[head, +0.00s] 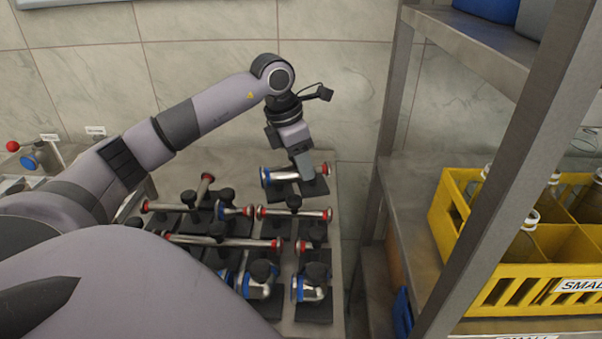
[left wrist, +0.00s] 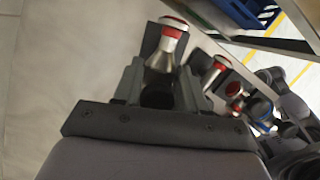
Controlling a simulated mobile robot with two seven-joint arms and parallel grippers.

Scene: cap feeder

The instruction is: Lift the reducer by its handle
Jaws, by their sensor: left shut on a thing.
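The reducer (head: 280,174) is a metal piece with a blue ring at its left end and a red ring at its right end. It lies at the far end of the bench, at or just over a black pad (head: 316,188). My left gripper (head: 304,176) comes down on it from above and is shut on its black handle. In the left wrist view the reducer (left wrist: 168,52) runs up from between the fingers, and the dark handle (left wrist: 157,97) sits between them. I cannot tell whether the reducer touches the pad.
Several other metal fittings (head: 225,242) with black handles and red or blue ends fill the bench nearer to me. A tiled wall stands behind. A metal shelf (head: 412,220) with a yellow crate (head: 518,270) of bottles stands close on the right.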

